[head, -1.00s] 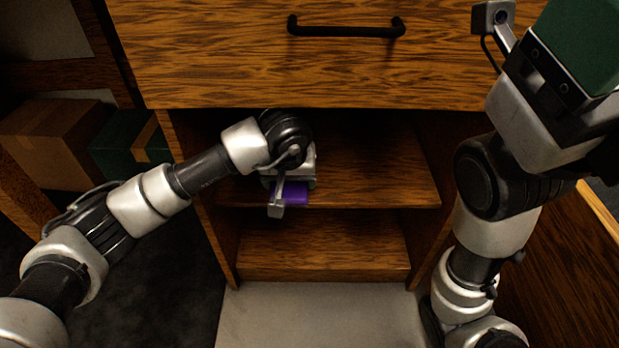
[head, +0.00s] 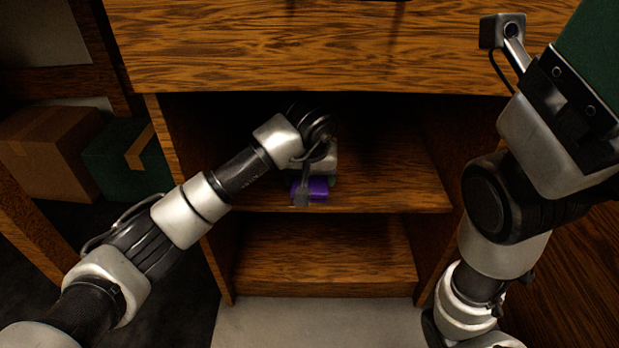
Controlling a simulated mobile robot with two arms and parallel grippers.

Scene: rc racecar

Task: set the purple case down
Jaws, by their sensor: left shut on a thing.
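The purple case (head: 319,187) is a small block, partly hidden, at the front of the middle shelf (head: 405,185) of the wooden cabinet. My left gripper (head: 309,193) reaches in from the left and is shut on the case, with a grey finger across its near side. The far finger is hidden. I cannot tell whether the case touches the shelf or hangs just above it. My right arm stands upright at the right; its fingertips are outside the picture.
A wooden drawer front (head: 300,50) overhangs the shelf opening. The right part of the middle shelf is bare. A lower shelf (head: 320,250) is empty. A brown box (head: 50,150) and a green box (head: 120,160) stand at the left.

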